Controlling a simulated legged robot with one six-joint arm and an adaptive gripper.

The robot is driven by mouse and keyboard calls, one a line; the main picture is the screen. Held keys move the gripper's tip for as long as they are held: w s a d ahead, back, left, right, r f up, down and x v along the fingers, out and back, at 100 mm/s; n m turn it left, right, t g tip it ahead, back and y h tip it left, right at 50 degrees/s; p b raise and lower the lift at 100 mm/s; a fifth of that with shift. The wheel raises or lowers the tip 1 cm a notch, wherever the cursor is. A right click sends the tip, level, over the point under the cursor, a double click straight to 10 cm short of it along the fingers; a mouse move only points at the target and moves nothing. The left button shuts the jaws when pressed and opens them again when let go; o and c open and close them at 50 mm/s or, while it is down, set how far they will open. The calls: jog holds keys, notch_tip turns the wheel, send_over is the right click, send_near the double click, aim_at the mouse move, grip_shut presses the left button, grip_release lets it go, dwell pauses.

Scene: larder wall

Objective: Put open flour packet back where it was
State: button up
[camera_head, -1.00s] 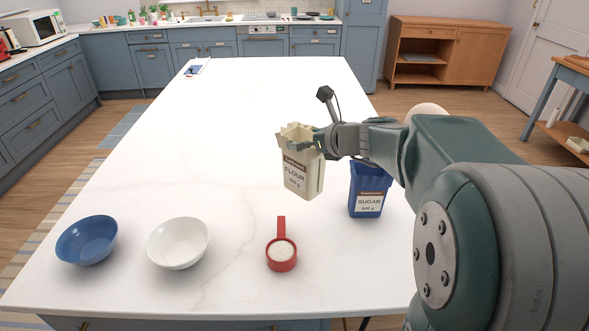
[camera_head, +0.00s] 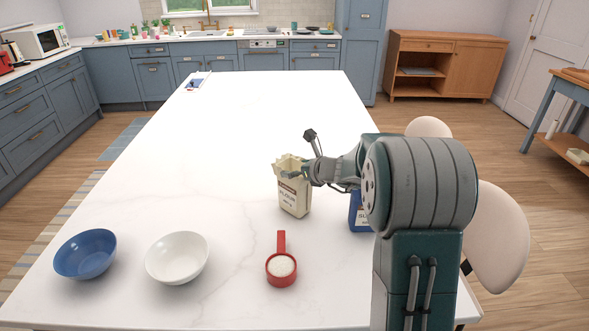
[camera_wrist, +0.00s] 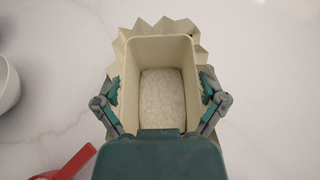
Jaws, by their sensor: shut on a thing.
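The open flour packet (camera_head: 294,197) is cream with a jagged top and a brown label band. In the head view it is upright at the middle right of the white island top; I cannot tell whether its base touches the top. My gripper (camera_head: 292,171) is shut on the packet's upper part from the right. In the wrist view the packet (camera_wrist: 161,48) sits between both fingers (camera_wrist: 160,95), and white flour (camera_wrist: 162,98) shows inside it.
The blue sugar packet (camera_head: 357,212) stands just right of the flour, partly hidden by my arm. A red scoop (camera_head: 281,268) with white contents, a white bowl (camera_head: 177,258) and a blue bowl (camera_head: 85,254) are in front.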

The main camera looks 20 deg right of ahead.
jog(key=shift+f, duration=0.15)
jog(key=o, duration=1)
